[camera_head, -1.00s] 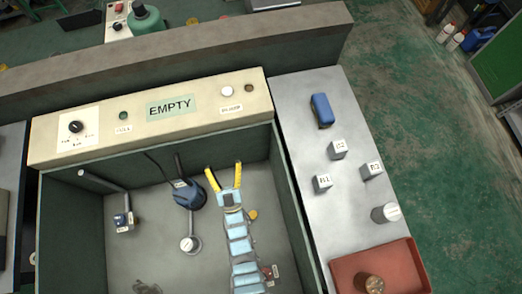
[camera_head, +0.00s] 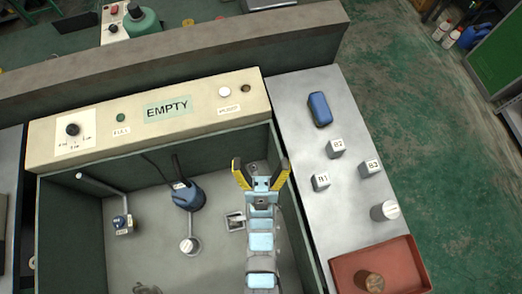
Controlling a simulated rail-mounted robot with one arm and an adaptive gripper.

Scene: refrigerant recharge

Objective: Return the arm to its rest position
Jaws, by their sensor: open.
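My gripper (camera_head: 261,176) shows in the head view with its two yellow-tipped fingers spread apart. It is open and holds nothing. My arm runs from the bottom of the picture up to it, over the right part of the grey bay floor (camera_head: 160,222). The fingertips are near the bay's right side, below the control panel (camera_head: 105,122). My arm hides part of the floor and whatever lies under it.
A blue device (camera_head: 188,195) with a cable and a small valve-like fitting (camera_head: 122,224) stand in the bay. The right bench carries a blue item (camera_head: 320,109), labelled blocks R1 (camera_head: 321,181), R2 (camera_head: 336,148) and R3 (camera_head: 370,168), a cylinder (camera_head: 384,211) and a red tray (camera_head: 350,270).

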